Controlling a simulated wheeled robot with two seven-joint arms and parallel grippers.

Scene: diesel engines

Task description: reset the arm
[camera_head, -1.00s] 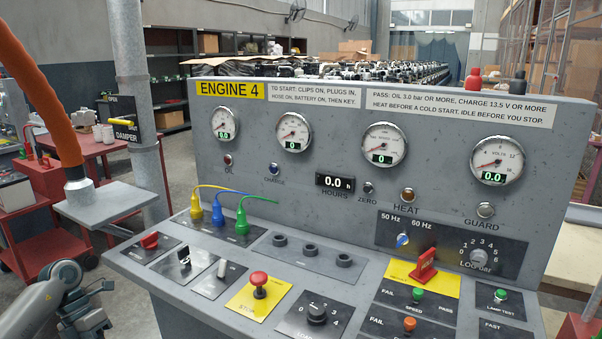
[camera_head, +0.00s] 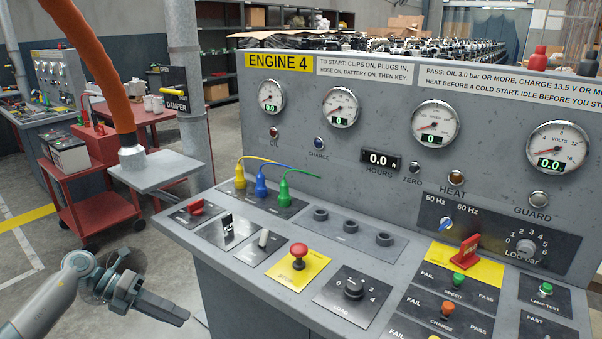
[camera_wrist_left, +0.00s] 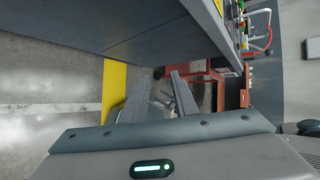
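My left arm comes in from the lower left in the head view. Its gripper (camera_head: 168,308) is in the air to the left of the engine panel's front edge, over the floor, touching nothing that I can see. In the left wrist view the two fingers (camera_wrist_left: 160,84) stand apart with nothing between them, so the gripper is open and empty. My right gripper is in neither view. The grey ENGINE 4 control panel (camera_head: 350,165) has gauges, a red stop button (camera_head: 299,256), a load knob (camera_head: 354,287) and a red lever (camera_head: 466,251).
An orange hose (camera_head: 99,60) hangs down to a small grey shelf (camera_head: 157,171) beside a post (camera_head: 188,60). A red cart (camera_head: 100,209) with a battery (camera_head: 70,156) stands at left. Floor left of the panel is open.

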